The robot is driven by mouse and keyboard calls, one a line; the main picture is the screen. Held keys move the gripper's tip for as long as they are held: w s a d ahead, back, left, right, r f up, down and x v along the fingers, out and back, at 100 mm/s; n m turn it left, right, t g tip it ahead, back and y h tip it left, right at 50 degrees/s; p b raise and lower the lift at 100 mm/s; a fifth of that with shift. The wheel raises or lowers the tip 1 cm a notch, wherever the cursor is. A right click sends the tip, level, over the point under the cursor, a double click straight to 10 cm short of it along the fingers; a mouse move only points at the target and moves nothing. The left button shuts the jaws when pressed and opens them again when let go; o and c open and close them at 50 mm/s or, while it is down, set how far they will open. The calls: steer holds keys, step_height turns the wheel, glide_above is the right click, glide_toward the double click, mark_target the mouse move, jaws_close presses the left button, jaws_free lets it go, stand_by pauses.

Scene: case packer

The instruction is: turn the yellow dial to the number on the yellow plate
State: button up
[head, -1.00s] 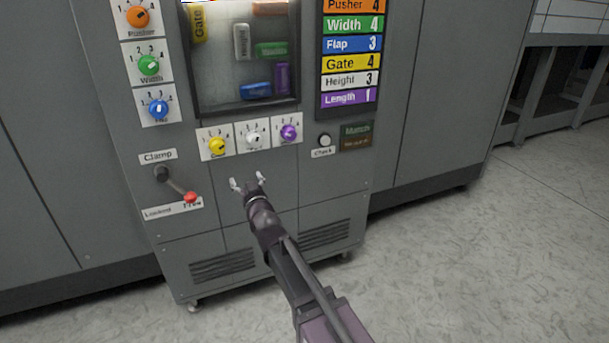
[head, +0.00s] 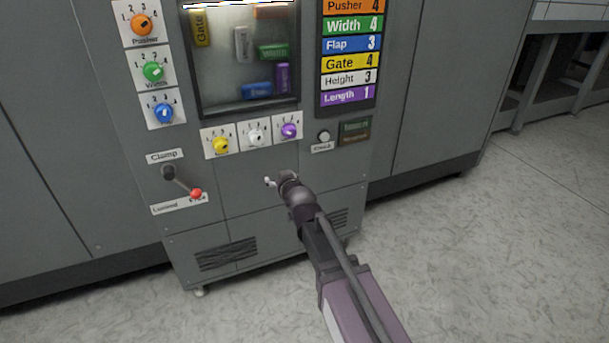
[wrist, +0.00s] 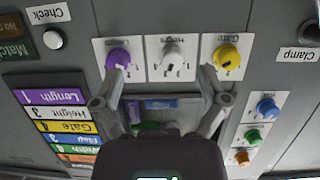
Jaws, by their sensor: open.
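The yellow dial (head: 221,145) sits on a white numbered card at the lower left of the panel, left of the white and purple dials. It also shows in the wrist view (wrist: 227,57), where the picture is upside down. Its pointer setting is too small to read surely. The yellow plate (head: 349,62) on the right list reads "Gate 4". My gripper (head: 278,181) is open and empty, below and to the right of the yellow dial, apart from the panel. In the wrist view its fingers (wrist: 162,85) are spread, with the white dial between and beyond them.
The white dial (head: 256,136) and purple dial (head: 289,131) stand beside the yellow one. A clamp lever with a red knob (head: 196,193) juts out at lower left. Orange (head: 142,25), green (head: 153,71) and blue (head: 163,113) dials line the left. A check button (head: 324,136) is at right.

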steer(key=s+d+m+g+h+p, duration=0.1)
steer(key=s+d+g+h+p, duration=0.1)
steer(key=d+p, duration=0.3)
steer(key=d+g, duration=0.1)
steer(key=d, duration=0.1)
steer(key=shift+s+d+r, duration=0.2)
steer(key=shift+d+r, duration=0.1)
steer(key=shift+r, duration=0.1)
stand_by(0.3)
steer(key=s+d+f+m+g+h+p, duration=0.15)
steer(key=s+d+f+g, duration=0.3)
steer(key=s+d, duration=0.6)
steer(key=s+d+f+m+g+h, duration=0.3)
steer(key=s+d+g, duration=0.3)
steer(key=s+d, duration=0.45)
step_height(320, 180, up, 18)
steer(key=w+p, duration=0.1)
steer(key=p, duration=1.6)
steer(key=shift+w+d, duration=0.3)
steer(key=shift+d, duration=0.15)
